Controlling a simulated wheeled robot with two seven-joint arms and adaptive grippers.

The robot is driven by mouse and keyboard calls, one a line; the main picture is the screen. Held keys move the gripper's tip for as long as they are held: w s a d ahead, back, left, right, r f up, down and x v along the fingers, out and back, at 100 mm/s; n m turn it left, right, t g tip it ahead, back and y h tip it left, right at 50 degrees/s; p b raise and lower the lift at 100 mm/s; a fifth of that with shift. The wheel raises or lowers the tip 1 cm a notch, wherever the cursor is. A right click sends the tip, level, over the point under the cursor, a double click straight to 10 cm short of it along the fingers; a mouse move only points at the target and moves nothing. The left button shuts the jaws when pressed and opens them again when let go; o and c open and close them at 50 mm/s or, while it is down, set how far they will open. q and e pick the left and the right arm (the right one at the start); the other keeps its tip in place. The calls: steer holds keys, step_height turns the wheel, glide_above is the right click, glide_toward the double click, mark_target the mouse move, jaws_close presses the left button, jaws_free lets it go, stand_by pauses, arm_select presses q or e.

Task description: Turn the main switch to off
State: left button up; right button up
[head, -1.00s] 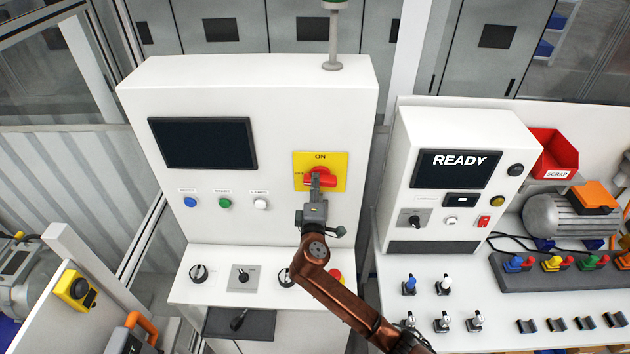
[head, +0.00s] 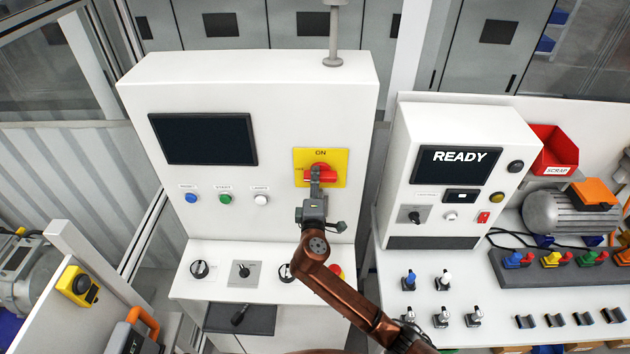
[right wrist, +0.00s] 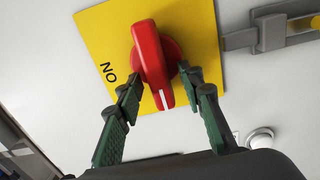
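The main switch (head: 322,176) is a red rotary knob on a yellow plate (head: 338,160) marked ON at the top. In the head view its handle lies level, crosswise to the ON mark. In the right wrist view the red knob (right wrist: 155,62) has its white pointer line at the lower end, a quarter turn away from the ON lettering. In the head view the right gripper (head: 316,182) covers the knob's lower middle. My left gripper is not in view.
The white cabinet has a dark screen (head: 204,139) and blue, green and white buttons. A ledge with rotary knobs (head: 243,271) juts out below. A grey beacon pole (head: 333,45) stands on top. At the right a bench holds a box reading READY (head: 453,168).

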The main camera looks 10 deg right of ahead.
steer(key=v, duration=1.2)
stand_by(0.5)
